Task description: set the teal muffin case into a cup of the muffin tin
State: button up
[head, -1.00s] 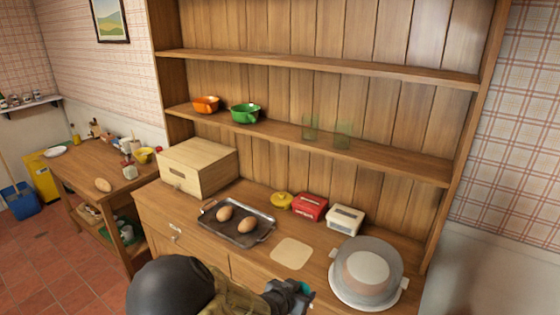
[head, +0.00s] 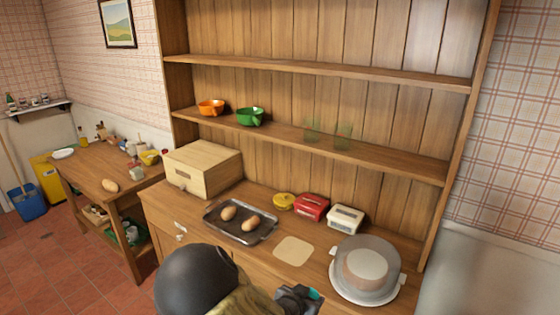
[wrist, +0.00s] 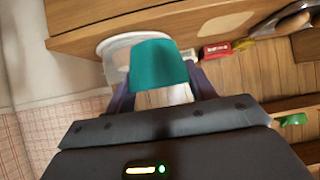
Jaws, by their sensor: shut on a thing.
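The teal muffin case (wrist: 160,62) is between the fingers of my gripper (wrist: 160,88) in the wrist view, and the jaws are shut on it. In the head view only a sliver of teal (head: 315,294) shows at my gripper (head: 299,297), low in the picture in front of the cabinet counter. The case is held in the air, apart from the counter. I cannot make out a muffin tin with cups in either view.
On the counter (head: 262,268) are a dark baking tray (head: 212,221) with two brown egg-shaped things, a pale board (head: 293,250), a yellow pot (head: 284,201), red (head: 311,207) and white (head: 345,218) boxes, a wooden box (head: 203,167), and a glassy domed container (head: 366,292). A side table (head: 92,177) stands left.

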jog(key=shift+w+d, duration=0.15)
jog(key=shift+d, duration=0.3)
jog(key=d+f+n+t+y, duration=0.1)
jog(key=d+f+n+y, duration=0.5)
jog(key=f, duration=0.3)
jog(key=shift+d+f+t, duration=0.3)
jog(key=shift+d+t, duration=0.1)
jog(key=shift+d, duration=0.15)
jog(key=shift+w, duration=0.1)
jog(key=s+f, duration=0.4)
jog(key=f, duration=0.1)
jog(key=shift+s+f, duration=0.2)
jog(key=shift+f, duration=0.05)
